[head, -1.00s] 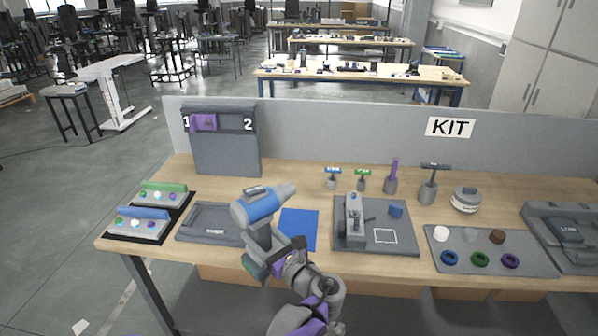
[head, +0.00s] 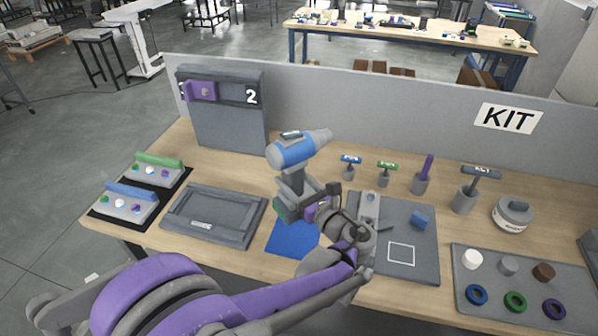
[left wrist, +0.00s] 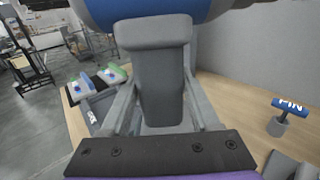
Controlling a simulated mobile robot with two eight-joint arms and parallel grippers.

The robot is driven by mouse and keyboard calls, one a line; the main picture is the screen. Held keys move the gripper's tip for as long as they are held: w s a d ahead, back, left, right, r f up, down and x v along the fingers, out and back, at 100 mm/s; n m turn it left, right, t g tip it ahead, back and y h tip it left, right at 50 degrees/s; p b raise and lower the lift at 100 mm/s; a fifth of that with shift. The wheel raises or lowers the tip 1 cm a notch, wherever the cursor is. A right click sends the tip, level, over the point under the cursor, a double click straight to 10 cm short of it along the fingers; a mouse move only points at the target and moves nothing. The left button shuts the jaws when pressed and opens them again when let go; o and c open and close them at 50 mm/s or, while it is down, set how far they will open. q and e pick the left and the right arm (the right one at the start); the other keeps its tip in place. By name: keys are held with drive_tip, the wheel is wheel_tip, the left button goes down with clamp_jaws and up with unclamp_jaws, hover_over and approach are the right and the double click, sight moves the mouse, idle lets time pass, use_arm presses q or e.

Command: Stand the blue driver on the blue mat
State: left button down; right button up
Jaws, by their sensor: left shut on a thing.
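The blue driver (head: 297,152) is upright in the head view, with its nose to the right and its dark base down. My left gripper (head: 312,212) is shut on its grey handle and holds it in front of the mat's far part. In the left wrist view the handle (left wrist: 155,75) stands between the fingers (left wrist: 160,125), under the blue body. The blue mat (head: 290,241) lies flat on the table, partly hidden by the driver and my arm. A gap between base and mat cannot be judged. My right gripper is not in view.
A grey tray (head: 176,226) lies left of the mat. A grey board with a blue block (head: 420,220) lies right of it, partly behind my arm. Small labelled tools (head: 350,167) stand behind. A grey panel (head: 228,128) with a purple slider stands at the back left.

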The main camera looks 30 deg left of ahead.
use_arm(q)
drive_tip(key=shift+s+f+b, duration=0.3)
drive_tip(key=shift+f+b, duration=0.1)
drive_tip(key=shift+f, duration=0.3)
wheel_tip(320, 180, down, 6)
drive_tip(key=b, duration=0.3)
drive_tip(key=shift+w+b, duration=0.1)
drive_tip(key=shift+b, duration=0.2)
drive_tip(key=shift+f+b, duration=0.7)
drive_tip(key=shift+f, duration=0.15)
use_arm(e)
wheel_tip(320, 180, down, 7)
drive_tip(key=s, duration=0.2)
use_arm(q)
drive_tip(key=shift+f, duration=0.3)
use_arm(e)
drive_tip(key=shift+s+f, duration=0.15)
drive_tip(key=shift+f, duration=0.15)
use_arm(q)
drive_tip(key=shift+c, duration=0.2)
unclamp_jaws()
drive_tip(key=b+v, duration=0.1)
drive_tip(key=v, duration=1)
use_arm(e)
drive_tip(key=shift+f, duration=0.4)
use_arm(q)
drive_tip(key=shift+a, duration=0.1)
